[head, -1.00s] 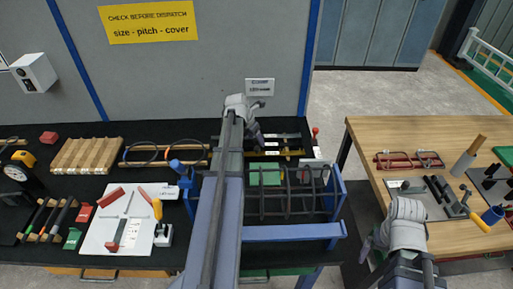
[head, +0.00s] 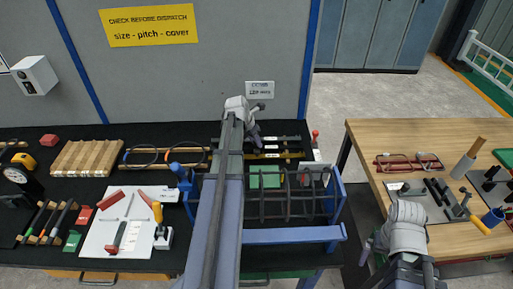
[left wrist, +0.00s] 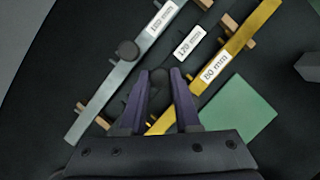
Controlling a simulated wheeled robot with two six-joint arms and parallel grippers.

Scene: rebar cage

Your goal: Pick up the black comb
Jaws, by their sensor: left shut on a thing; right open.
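The black comb (left wrist: 189,44), with a white 120 mm label, lies between a silver comb (left wrist: 106,90) and a yellow comb (left wrist: 213,82) in the left wrist view. My left gripper (left wrist: 160,76) is shut on the black comb's round knob. Its fingers hide part of the comb. In the head view my left gripper (head: 257,141) is over the combs at the back of the dark bench, and my arm hides part of them. I cannot tell any lift. My right gripper (head: 371,247) is open and empty, left of the wooden table.
A green block (head: 266,177) and a dark rebar cage in a blue frame (head: 292,235) stand just in front of the combs. A blue clamp (head: 181,172) is left of my arm. The wooden table (head: 400,140) at right holds tools.

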